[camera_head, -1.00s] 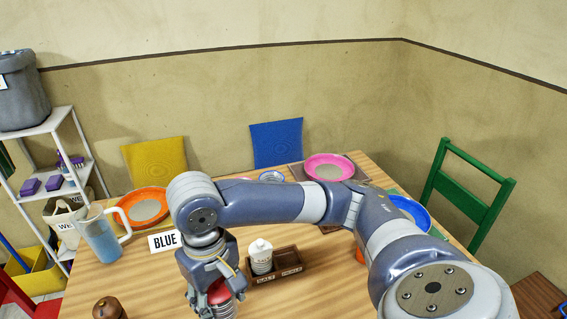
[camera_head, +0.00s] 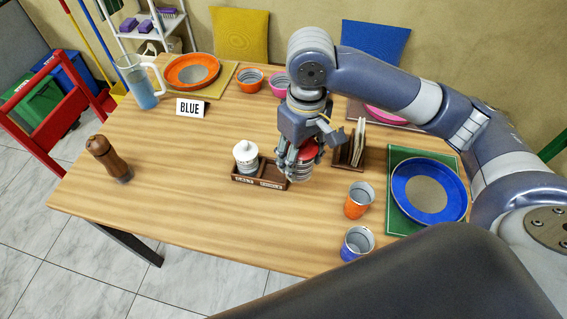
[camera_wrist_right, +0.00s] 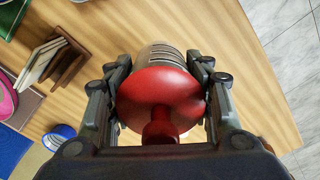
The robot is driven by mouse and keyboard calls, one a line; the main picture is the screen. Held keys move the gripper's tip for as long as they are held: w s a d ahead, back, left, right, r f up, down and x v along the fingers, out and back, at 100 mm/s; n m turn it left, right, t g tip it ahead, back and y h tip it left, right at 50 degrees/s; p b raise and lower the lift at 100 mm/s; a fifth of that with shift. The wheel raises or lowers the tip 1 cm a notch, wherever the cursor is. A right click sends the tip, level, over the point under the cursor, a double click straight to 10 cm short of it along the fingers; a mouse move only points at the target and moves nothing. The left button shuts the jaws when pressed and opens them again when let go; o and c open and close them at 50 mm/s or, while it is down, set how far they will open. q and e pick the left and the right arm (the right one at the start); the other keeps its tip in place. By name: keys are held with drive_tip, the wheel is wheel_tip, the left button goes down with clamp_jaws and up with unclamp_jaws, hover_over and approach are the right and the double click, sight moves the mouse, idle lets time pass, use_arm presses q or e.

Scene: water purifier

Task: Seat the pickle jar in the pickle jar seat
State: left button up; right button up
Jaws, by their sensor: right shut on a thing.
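The pickle jar (camera_head: 301,170) has a red knobbed lid and a ridged, silvery body. My right gripper (camera_head: 297,165) is shut on it, with fingers on both sides; the lid (camera_wrist_right: 160,95) fills the middle of the right wrist view. The pickle jar seat appears to be the empty right compartment of the wooden caddy (camera_head: 257,183). The jar is by the caddy's right end and partly covers it; I cannot tell whether they touch. The white salt jar (camera_head: 246,158) stands in the left compartment. My left gripper is not in view.
An orange cup (camera_head: 358,201), a blue cup (camera_head: 356,244) and a blue plate (camera_head: 405,206) stand to the right. A wooden holder (camera_head: 343,153) with upright cards is just behind the jar. A pepper mill (camera_head: 108,158) stands left. The front left table is clear.

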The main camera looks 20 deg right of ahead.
drive_tip(key=w+a+f+n, duration=0.2)
drive_tip(key=w+f+n, duration=0.2)
drive_tip(key=w+n, duration=0.55)
drive_tip(key=n+p, duration=0.1)
drive_tip(key=n, duration=0.2)
hover_over(275, 176)
drive_tip(key=f, duration=1.1)
drive_tip(key=shift+w, duration=0.25)
drive_tip(key=shift+s+f+m, duration=0.1)
drive_tip(key=shift+f+m, duration=0.15)
drive_tip(key=shift+f, duration=0.05)
drive_tip(key=shift+s+f, duration=0.15)
drive_tip(key=shift+f, duration=0.1)
drive_tip(key=o, duration=1.2)
drive_tip(key=shift+s+f, duration=0.1)
drive_tip(key=shift+f, duration=0.05)
drive_tip(key=shift+c, duration=0.2)
drive_tip(key=shift+f, duration=0.15)
